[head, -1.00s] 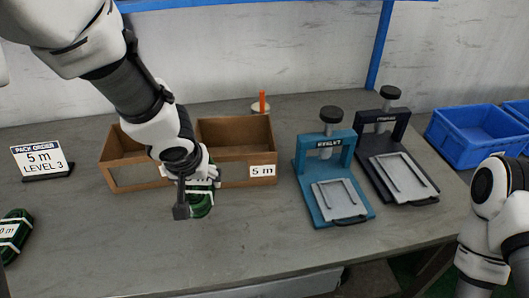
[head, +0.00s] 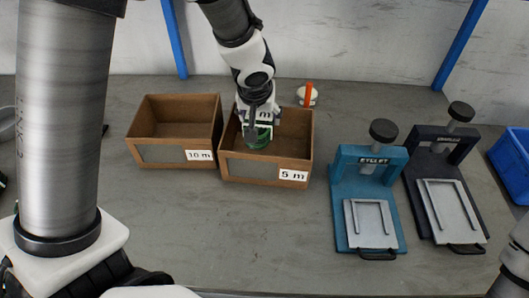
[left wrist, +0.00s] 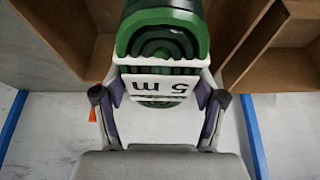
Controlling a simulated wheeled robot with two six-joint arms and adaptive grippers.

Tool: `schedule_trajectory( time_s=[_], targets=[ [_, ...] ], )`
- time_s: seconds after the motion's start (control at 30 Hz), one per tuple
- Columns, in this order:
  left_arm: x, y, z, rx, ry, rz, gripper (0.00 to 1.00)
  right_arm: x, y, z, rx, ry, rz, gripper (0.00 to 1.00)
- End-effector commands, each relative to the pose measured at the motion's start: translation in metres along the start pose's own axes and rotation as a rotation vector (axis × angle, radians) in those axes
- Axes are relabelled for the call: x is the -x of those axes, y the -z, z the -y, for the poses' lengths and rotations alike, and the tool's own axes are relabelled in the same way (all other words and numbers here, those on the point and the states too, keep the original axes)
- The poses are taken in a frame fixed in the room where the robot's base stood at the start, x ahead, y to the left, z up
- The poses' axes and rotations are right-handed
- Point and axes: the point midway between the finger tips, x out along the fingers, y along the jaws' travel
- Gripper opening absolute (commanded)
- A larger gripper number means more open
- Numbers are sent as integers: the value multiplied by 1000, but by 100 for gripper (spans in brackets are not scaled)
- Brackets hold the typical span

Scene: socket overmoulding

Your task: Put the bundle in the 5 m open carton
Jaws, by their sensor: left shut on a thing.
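The green bundle (head: 258,137) with a white band is in my left gripper (head: 257,122), over and partly inside the left part of the 5 m open carton (head: 265,170). In the left wrist view the bundle (left wrist: 163,38) shows its "5 m" band (left wrist: 158,85) between the two fingers (left wrist: 160,108), which are shut on it. My right gripper is out of view; only part of that arm shows at the right edge.
The open 10 m carton (head: 172,153) stands close on the left of the 5 m one. A white and orange object (head: 308,95) is behind. A teal press (head: 368,200) and a dark press (head: 445,185) stand to the right, a blue bin (head: 512,160) beyond. The front table is clear.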

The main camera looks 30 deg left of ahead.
Motion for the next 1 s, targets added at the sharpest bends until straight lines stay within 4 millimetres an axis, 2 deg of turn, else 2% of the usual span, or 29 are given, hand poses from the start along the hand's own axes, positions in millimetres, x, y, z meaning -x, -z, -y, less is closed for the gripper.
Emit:
schedule_trajectory(
  time_s=[0.03,0.1,0.2,0.33,0.47,0.53,0.77,0.93,0.97,1.0],
  targets=[
    [-29,-12,0,-1,-1,2,25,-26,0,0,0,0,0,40],
    [-49,-20,0,-3,-1,2,25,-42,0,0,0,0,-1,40],
    [-66,-27,0,-1,-1,0,25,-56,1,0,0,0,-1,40],
    [-78,-32,0,-1,-1,-1,25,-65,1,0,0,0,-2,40],
    [-102,-42,0,0,-1,0,25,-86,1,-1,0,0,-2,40],
    [-107,-44,-1,1,-2,-1,25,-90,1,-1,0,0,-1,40],
    [-104,-42,-1,0,-1,-1,25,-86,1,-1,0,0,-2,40],
    [-109,-45,0,2,-1,-1,25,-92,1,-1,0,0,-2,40],
    [-107,-44,0,2,-1,-1,81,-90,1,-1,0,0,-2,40],
    [-107,-44,0,1,-1,-1,95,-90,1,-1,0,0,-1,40]
  ],
)
